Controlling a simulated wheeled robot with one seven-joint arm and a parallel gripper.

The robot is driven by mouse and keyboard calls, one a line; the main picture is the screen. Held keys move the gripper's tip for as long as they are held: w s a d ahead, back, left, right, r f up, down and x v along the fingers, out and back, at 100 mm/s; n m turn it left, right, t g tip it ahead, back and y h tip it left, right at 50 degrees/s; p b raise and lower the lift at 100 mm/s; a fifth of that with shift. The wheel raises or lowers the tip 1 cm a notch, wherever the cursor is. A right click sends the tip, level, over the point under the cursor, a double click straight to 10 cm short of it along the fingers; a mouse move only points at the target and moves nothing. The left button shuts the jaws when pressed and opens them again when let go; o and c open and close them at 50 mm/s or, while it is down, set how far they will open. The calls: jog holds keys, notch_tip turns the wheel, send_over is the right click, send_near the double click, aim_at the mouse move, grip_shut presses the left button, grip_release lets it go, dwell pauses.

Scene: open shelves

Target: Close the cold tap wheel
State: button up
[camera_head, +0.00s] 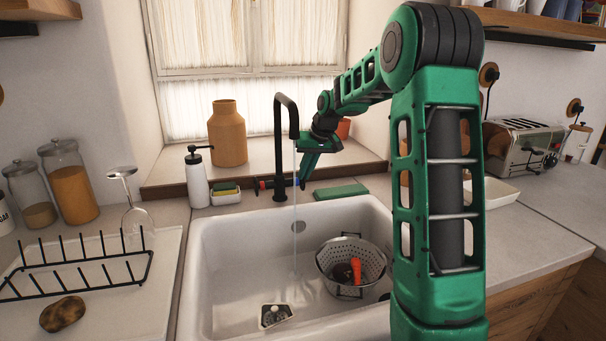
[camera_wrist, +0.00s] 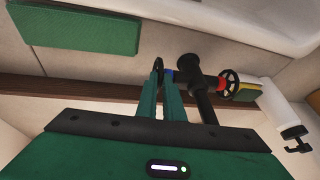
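The black tap (camera_head: 280,150) rises behind the white sink, and a thin stream of water falls from its spout. The cold tap wheel (camera_wrist: 161,70), with a blue part beside it, is on the tap's right side in the head view. The red-marked hot wheel (camera_head: 259,185) is on the other side and also shows in the wrist view (camera_wrist: 229,84). My gripper (camera_head: 301,176) points down at the cold wheel. In the wrist view its narrow green fingers (camera_wrist: 162,80) are close together with their tips at the wheel. Whether they grip the rim is unclear.
The sink (camera_head: 215,290) holds a metal colander (camera_head: 372,265). A soap bottle (camera_head: 197,178), a sponge holder (camera_head: 225,195) and a green block (camera_head: 341,191) stand along its back edge. A wine glass (camera_head: 133,205) and dish rack (camera_head: 75,265) are at left.

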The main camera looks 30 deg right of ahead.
jog(key=shift+w, duration=0.1)
grip_shut()
jog(key=shift+w+r+g, duration=0.15)
jog(key=shift+w+g, duration=0.2)
jog(key=shift+g, duration=0.35)
jog(key=shift+w+d+r+g+y, duration=0.15)
jog(key=shift+w+g+y, duration=0.2)
jog(key=shift+g, duration=0.55)
jog(key=o, duration=0.6)
grip_release()
jog(key=v, duration=1)
jog(key=shift+d+r, duration=0.1)
jog(key=shift+r, duration=0.25)
